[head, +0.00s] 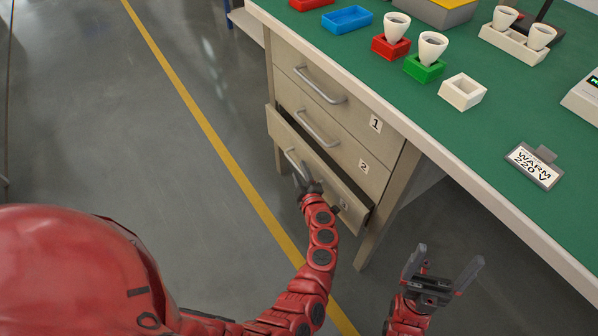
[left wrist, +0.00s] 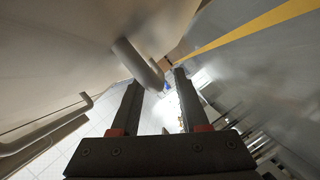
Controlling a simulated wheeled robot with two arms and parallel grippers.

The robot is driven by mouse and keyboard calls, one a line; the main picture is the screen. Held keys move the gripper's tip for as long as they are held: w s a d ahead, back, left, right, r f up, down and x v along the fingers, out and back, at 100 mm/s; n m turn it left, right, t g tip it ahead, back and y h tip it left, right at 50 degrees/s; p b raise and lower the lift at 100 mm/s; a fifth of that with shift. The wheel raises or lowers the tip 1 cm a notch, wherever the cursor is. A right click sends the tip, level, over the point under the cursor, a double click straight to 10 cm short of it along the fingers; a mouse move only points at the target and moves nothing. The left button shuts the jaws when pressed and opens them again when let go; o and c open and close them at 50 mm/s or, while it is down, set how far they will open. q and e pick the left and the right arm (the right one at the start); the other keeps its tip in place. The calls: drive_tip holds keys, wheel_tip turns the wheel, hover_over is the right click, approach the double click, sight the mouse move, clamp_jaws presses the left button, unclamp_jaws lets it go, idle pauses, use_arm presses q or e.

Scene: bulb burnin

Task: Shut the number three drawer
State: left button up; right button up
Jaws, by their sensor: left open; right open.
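The number three drawer (head: 281,136) is the bottom one of the desk's drawer stack. It stands partly out, with a dark gap along its top edge. Its bar handle (head: 291,160) is partly hidden by my left gripper (head: 304,181), which is at the drawer front. In the left wrist view the two fingers are apart, and a grey handle bar (left wrist: 138,64) reaches in between their tips; I cannot tell whether they touch it. My right gripper (head: 446,260) is open and empty, in front of the desk's right part, away from the drawers.
Drawers one (head: 312,91) and two (head: 325,140) above look shut. The green desk top (head: 480,130) carries bulbs in red and green holders, a blue tray (head: 347,19), a white holder (head: 462,92) and a warm 220 V sign (head: 534,165). The floor at left is clear.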

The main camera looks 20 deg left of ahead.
use_arm(q)
drive_tip(key=shift+x, duration=1)
drive_tip(key=shift+c, duration=0.3)
clamp_jaws()
idle(0.5)
